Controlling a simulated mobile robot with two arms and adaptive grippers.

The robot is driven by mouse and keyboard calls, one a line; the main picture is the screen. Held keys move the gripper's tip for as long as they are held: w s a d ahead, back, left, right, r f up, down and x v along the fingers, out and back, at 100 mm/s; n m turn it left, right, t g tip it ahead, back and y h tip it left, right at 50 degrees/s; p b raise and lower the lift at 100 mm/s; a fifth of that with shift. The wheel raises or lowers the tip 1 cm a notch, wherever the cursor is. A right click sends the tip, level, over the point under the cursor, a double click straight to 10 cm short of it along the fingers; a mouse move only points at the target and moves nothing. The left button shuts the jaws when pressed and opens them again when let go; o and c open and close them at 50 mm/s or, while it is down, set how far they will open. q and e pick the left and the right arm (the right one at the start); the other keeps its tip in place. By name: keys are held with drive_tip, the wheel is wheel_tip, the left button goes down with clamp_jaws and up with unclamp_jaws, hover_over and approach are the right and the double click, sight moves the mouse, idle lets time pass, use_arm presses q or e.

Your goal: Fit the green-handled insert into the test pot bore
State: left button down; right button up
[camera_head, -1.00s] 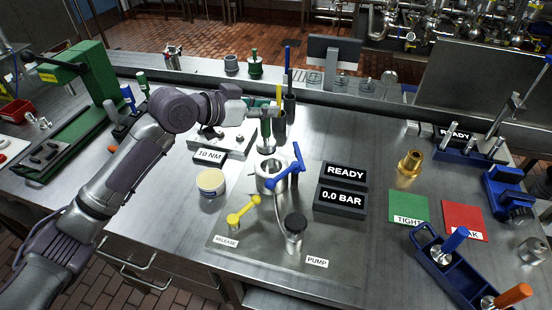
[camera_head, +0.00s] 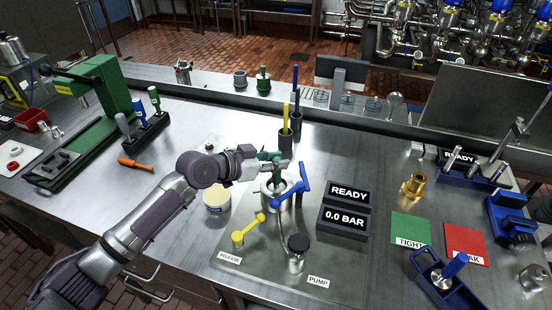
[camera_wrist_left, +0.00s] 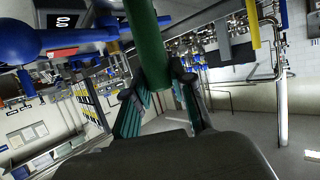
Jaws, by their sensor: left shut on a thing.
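My left gripper (camera_head: 270,158) is shut on the green handle of the insert (camera_head: 277,168), just above the steel test pot (camera_head: 272,204). In the left wrist view the green handle (camera_wrist_left: 147,42) stands between the two fingers (camera_wrist_left: 162,100). The insert's lower end is at the pot's mouth; I cannot tell whether it is inside the bore. The pot's blue lever (camera_head: 302,184) stands up on the right, close beside the gripper. My right gripper is not in view.
Displays reading READY (camera_head: 348,194) and 0.0 BAR (camera_head: 344,217) stand right of the pot. The yellow release lever (camera_head: 250,227) and black-capped pump (camera_head: 297,246) are in front. A cream-topped tub (camera_head: 216,200) is left, under my arm. A brass fitting (camera_head: 413,186) stands farther right.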

use_arm(q)
drive_tip(key=shift+r, duration=0.1)
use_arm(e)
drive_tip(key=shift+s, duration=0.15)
use_arm(q)
drive_tip(key=shift+f, duration=0.2)
drive_tip(key=c, duration=1)
unclamp_jaws()
drive_tip(key=shift+r, duration=0.15)
drive_tip(key=shift+s+a, duration=0.15)
drive_tip(key=shift+a, duration=0.05)
drive_tip(key=b+v, duration=0.3)
drive_tip(key=v, duration=0.8)
drive_tip(key=shift+s+a+r, duration=0.15)
drive_tip(key=shift+a, duration=0.05)
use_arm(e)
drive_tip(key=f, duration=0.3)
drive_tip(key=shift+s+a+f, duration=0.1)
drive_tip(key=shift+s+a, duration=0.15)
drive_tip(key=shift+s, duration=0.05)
